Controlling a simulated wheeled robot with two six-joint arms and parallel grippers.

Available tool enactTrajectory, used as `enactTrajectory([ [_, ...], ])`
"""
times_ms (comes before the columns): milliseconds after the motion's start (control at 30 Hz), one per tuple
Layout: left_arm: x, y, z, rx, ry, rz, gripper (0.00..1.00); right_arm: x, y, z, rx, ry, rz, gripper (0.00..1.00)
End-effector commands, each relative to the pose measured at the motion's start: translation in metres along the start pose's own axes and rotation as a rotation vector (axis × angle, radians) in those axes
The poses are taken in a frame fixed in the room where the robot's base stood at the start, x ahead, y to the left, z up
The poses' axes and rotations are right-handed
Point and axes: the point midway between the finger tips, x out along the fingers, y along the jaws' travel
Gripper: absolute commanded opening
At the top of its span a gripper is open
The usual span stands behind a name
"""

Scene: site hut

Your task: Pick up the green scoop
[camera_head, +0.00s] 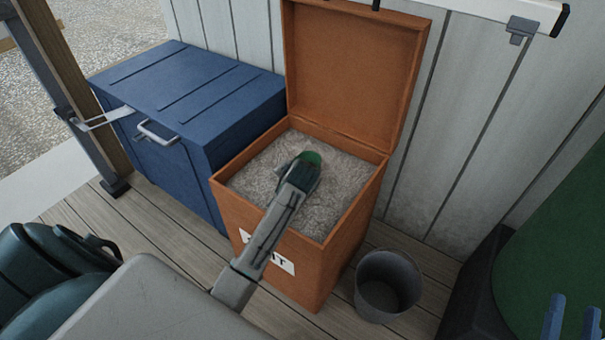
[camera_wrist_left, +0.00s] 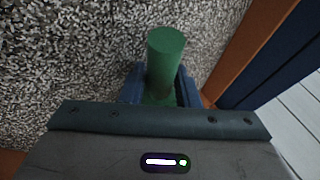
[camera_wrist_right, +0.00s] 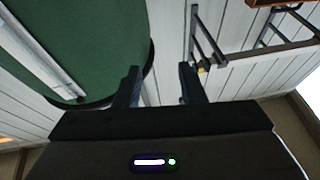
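The green scoop (camera_head: 313,159) is in the grit inside the open orange-brown box (camera_head: 338,255). Only a small part of it shows in the head view, past my left gripper (camera_head: 299,172). In the left wrist view the scoop's round green handle (camera_wrist_left: 165,58) points up, with the blue fingers of my left gripper (camera_wrist_left: 161,84) on either side of it. I cannot tell whether the fingers press on the handle. The scoop's lower part is hidden. My right gripper (camera_head: 572,318) is open and empty at the lower right; it also shows in the right wrist view (camera_wrist_right: 160,84).
A blue chest (camera_head: 185,100) stands left of the box. The box's raised lid (camera_head: 350,70) leans by the pale wall (camera_head: 460,130). A grey bucket (camera_head: 388,285) stands on the plank floor to the right. A large green object (camera_head: 560,245) is at the far right.

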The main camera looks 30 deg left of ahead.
Motion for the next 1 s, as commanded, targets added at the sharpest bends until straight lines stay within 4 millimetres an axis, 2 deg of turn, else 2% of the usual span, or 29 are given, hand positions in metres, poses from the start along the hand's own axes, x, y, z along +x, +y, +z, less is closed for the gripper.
enactTrajectory([
  [33,0.000,0.000,0.000,0.000,0.000,0.000,0.17,0.000,0.000,0.000,0.000,-0.001,0.000,0.36],
  [100,0.000,0.000,0.000,0.000,0.000,0.000,0.04,0.000,0.000,0.000,0.000,-0.001,0.000,0.36],
  [133,0.000,0.000,0.000,0.000,0.000,0.000,0.00,0.000,0.000,0.000,0.000,-0.001,0.000,0.36],
  [567,-0.004,-0.003,-0.002,-0.001,0.002,0.000,0.00,0.000,0.000,0.002,0.003,-0.018,0.000,0.36],
  [833,-0.026,-0.019,-0.011,-0.001,0.003,-0.001,0.00,-0.019,-0.002,0.042,0.036,-0.260,0.006,0.36],
  [1000,-0.048,-0.035,-0.021,-0.002,0.004,-0.002,0.00,-0.045,-0.005,0.077,0.068,-0.489,0.007,0.36],
])
